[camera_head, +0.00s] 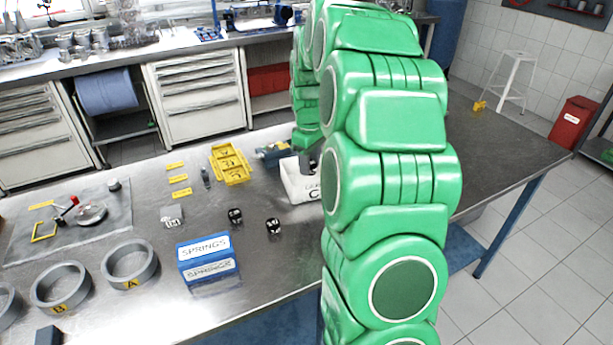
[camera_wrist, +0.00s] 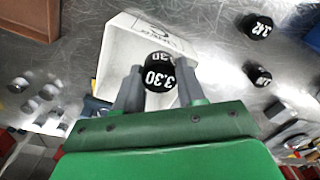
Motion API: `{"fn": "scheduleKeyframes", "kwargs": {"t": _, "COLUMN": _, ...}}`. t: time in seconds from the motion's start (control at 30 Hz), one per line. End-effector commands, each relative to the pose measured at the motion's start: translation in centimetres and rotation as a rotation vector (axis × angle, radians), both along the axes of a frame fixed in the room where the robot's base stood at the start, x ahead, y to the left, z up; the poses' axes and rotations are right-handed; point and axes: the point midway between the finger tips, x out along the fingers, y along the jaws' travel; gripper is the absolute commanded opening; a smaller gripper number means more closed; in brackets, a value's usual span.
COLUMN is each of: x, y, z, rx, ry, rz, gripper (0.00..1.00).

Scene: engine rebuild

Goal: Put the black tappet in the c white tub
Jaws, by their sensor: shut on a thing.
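My gripper (camera_wrist: 158,72) is shut on a black tappet (camera_wrist: 158,78) with white "3.30" on it, held between the two grey fingers. In the wrist view, the white tub (camera_wrist: 118,42) lies behind and below the held tappet; the tappet appears over the tub's opening, but its height above it is hard to judge. In the head view, the tub (camera_head: 303,196), marked with a "C", stands on the bench, partly hidden by my green arm. The held tappet does not show there, and my gripper is mostly hidden.
Two other black tappets (camera_head: 235,216) (camera_head: 273,227) stand on the bench left of the tub. A blue SPRINGS box (camera_head: 208,270) is at the front. A yellow tray (camera_head: 229,165) lies behind left. Grey rings (camera_head: 130,265) stand at the left.

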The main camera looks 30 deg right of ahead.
Motion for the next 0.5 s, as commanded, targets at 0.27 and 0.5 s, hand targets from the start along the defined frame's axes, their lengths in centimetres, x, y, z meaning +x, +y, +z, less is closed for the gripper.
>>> {"fn": "scheduleKeyframes", "kwargs": {"t": 0.27, "x": 2.4, "y": -0.7, "z": -3.1, "rx": 0.001, "ry": 0.002, "rz": 0.0, "gripper": 0.09}}
{"fn": "scheduleKeyframes", "kwargs": {"t": 0.5, "x": 4.1, "y": -1.3, "z": -4.9, "rx": -0.001, "ry": -0.003, "rz": 0.001, "gripper": 0.09}}
